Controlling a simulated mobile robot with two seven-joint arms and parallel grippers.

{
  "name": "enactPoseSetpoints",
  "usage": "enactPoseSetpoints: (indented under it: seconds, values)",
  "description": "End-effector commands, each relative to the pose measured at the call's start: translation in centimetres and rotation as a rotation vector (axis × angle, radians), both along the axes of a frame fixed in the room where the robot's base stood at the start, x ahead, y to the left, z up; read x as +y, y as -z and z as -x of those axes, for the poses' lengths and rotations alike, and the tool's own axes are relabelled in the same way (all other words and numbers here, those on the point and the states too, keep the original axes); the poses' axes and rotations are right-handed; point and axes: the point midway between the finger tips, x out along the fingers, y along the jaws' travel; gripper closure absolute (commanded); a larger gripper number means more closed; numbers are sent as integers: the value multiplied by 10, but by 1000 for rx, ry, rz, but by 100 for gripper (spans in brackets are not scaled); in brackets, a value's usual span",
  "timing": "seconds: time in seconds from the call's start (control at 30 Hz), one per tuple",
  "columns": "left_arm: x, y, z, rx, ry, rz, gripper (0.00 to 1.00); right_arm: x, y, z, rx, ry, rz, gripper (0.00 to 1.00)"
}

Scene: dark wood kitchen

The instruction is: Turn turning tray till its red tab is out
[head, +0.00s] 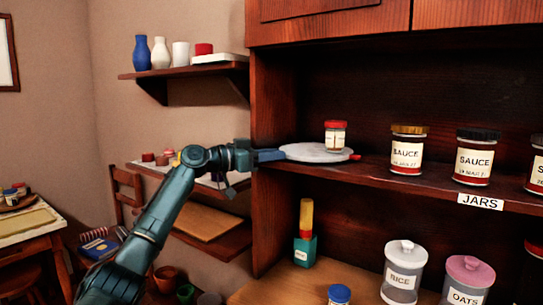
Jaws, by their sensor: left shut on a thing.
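The turning tray (305,153) is a round pale grey disc on the cupboard shelf, at its left end. A small jar with a red lid (336,136) stands on it. A small red tab (355,157) shows at the tray's right edge, pointing right along the shelf. My left gripper (273,155) is at the tray's left edge, shut on its rim; the fingertips are small and the exact contact is hard to see. My right gripper is not in view.
Sauce jars (407,150) stand to the right on the same shelf (400,180), which bears a JARS label (480,201). The cupboard's left side panel (272,105) is close to my left gripper. Below stand a green bottle (305,246) and canisters (403,272).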

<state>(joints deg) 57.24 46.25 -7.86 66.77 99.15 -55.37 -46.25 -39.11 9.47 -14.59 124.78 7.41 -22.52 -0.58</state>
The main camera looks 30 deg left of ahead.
Motion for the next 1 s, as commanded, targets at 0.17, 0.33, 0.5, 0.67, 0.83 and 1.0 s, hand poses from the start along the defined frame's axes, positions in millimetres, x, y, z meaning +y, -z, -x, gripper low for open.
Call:
enactPoseSetpoints:
  seconds: [0.17, 0.33, 0.5, 0.67, 0.83, 1.0]
  values:
    - [0, 0, 0, 2, -1, -1, 73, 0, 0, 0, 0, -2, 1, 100]
    - [0, 0, 0, 2, -1, -1, 59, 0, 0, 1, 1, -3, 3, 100]
    - [0, 0, 0, 1, -1, -1, 58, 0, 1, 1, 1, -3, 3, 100]
    - [3, 1, 4, 0, -2, -1, 58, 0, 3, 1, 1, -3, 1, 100]
    - [17, 3, 26, 0, -3, -4, 58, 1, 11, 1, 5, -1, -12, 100]
    - [38, 5, 59, 1, -4, -3, 58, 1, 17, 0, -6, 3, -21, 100]
